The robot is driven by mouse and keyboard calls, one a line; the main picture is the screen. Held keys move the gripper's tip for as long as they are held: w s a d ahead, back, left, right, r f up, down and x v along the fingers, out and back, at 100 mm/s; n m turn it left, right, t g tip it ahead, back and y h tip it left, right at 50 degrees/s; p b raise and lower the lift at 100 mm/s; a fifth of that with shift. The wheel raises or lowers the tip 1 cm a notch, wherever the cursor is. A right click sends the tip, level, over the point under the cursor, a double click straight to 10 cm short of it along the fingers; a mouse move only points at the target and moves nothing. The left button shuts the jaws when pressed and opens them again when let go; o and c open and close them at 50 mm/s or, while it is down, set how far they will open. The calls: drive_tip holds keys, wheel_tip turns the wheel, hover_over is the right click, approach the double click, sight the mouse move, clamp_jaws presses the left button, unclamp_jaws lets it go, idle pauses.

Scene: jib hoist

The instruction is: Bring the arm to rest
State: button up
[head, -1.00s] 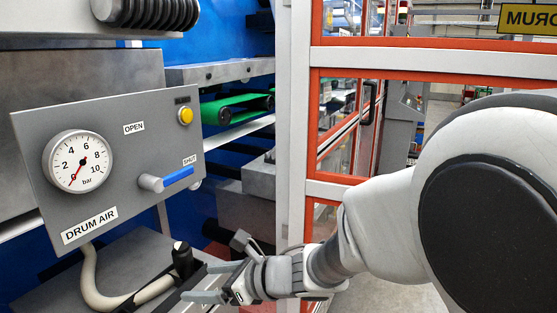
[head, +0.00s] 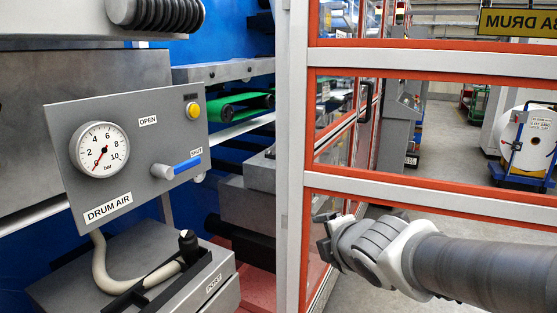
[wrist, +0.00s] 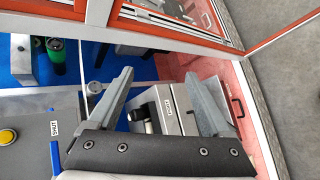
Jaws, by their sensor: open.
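My gripper (head: 328,240) is at the lower middle of the head view, in front of the orange-and-white guard frame, and my arm comes in from the right. Its fingers are hard to make out there. In the wrist view my gripper (wrist: 160,76) shows two grey fingers spread apart with nothing held between them. Beyond the fingers is a grey block with a PORT label (head: 214,284). A black fitting (head: 188,246) on the end of a pale hose (head: 103,270) is at that block, clear of my gripper.
The DRUM AIR panel (head: 140,150) stands at left, with a gauge (head: 99,150) reading low, a yellow button (head: 193,110) and a blue lever (head: 187,165) by SHUT. The guard frame (head: 430,64) is close to my arm. A drum on a blue cart (head: 527,145) stands behind it.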

drive_tip(key=s+d+f+m+g+h, duration=0.1)
drive_tip(key=s+d+m+g, duration=0.15)
drive_tip(key=s+m, duration=0.8)
drive_tip(key=s+d+f+m+g+h, duration=0.1)
drive_tip(key=s+d+m+g, duration=0.15)
drive_tip(key=s+m, duration=0.8)
wheel_tip(320, 180, up, 14)
drive_tip(key=w+m+p, duration=0.1)
drive_tip(key=w+p, duration=0.1)
drive_tip(key=p, duration=1.2)
drive_tip(key=shift+g, duration=0.3)
drive_tip(key=shift+f, duration=0.1)
